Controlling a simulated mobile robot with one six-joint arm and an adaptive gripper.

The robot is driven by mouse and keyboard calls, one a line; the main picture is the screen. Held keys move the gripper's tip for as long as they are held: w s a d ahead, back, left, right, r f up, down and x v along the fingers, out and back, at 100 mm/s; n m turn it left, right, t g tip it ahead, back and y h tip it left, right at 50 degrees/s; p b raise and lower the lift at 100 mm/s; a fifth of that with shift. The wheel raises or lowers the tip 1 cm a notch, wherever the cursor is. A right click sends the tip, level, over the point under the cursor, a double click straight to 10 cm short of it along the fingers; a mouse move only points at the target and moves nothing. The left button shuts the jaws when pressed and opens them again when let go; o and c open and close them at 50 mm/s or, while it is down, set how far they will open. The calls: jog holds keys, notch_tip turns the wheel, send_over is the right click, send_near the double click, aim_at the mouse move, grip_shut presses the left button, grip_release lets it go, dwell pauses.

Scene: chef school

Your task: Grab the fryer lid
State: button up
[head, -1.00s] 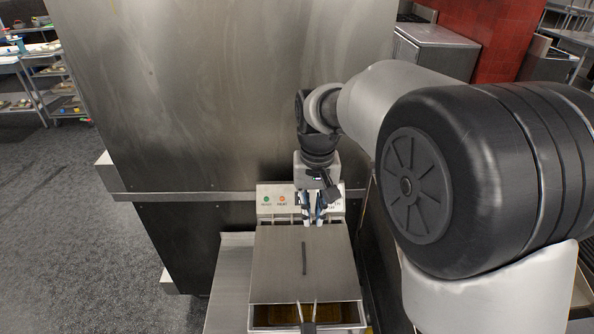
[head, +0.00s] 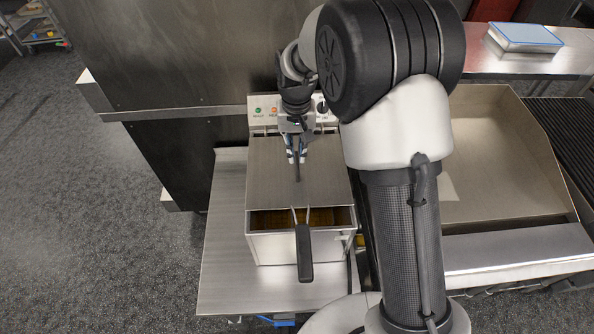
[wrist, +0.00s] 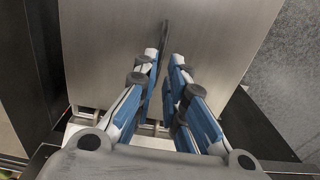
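The fryer lid (head: 268,178) is a flat steel plate lying over the back and middle of the fryer (head: 285,246). Its thin dark handle (head: 297,172) runs front to back along the middle. My gripper (head: 296,158) is low over the lid, at the rear end of the handle. In the wrist view the lid (wrist: 105,55) fills the upper middle, and the handle (wrist: 165,30) extends ahead from between my gripper's fingertips (wrist: 164,57). The fingers are apart, with a narrow gap around the handle's near end. I cannot tell whether they touch it.
The fryer's open front shows brown oil (head: 322,217). A basket handle (head: 304,255) sticks out at the front. The control panel (head: 262,112) and steel wall stand behind. A bare steel counter (head: 222,245) lies left; a wide steel griddle (head: 500,150) lies right.

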aim_at(297, 160)
jog(key=shift+w+f+b, duration=0.1)
jog(key=shift+f+b, duration=0.85)
jog(key=shift+f, duration=1.8)
jog(key=shift+c, duration=0.2)
grip_shut()
jog(key=shift+r, duration=0.15)
